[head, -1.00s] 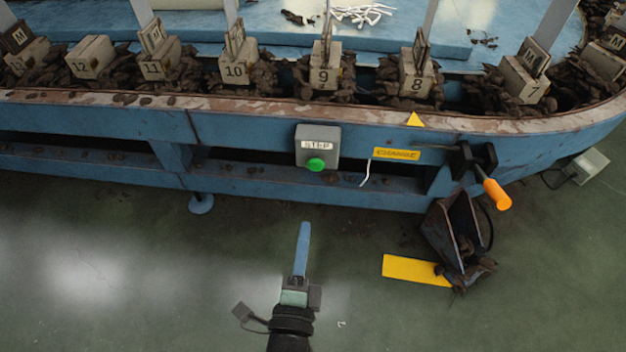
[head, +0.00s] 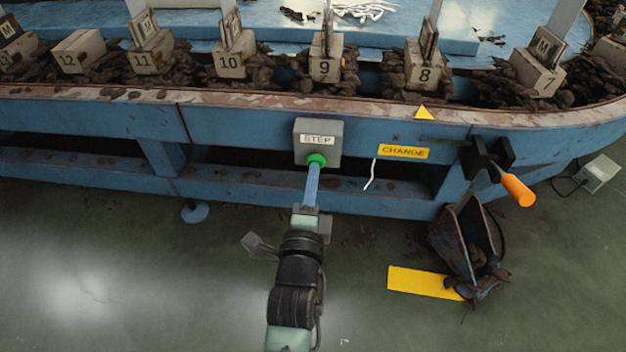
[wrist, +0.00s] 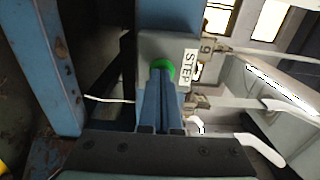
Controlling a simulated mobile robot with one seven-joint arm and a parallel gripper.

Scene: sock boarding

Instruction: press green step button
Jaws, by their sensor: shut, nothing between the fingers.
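The green step button (head: 317,159) sits at the bottom of a grey box (head: 330,150) labelled STEP on the front of the blue bench. My gripper (head: 314,169) points up at it with its long blue fingers shut and empty. In the head view the fingertips overlap the button's lower edge. In the wrist view the green button (wrist: 163,68) shows around the fingertips (wrist: 160,72), which hide part of it. The tips are at or very close to the button; I cannot tell whether it is pushed in.
A yellow CHANGE label (head: 403,152) and a lever with an orange handle (head: 518,190) are to the right of the box. A dark bin (head: 465,235) and a yellow floor plate (head: 423,282) lie below. Numbered blocks line the bench top.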

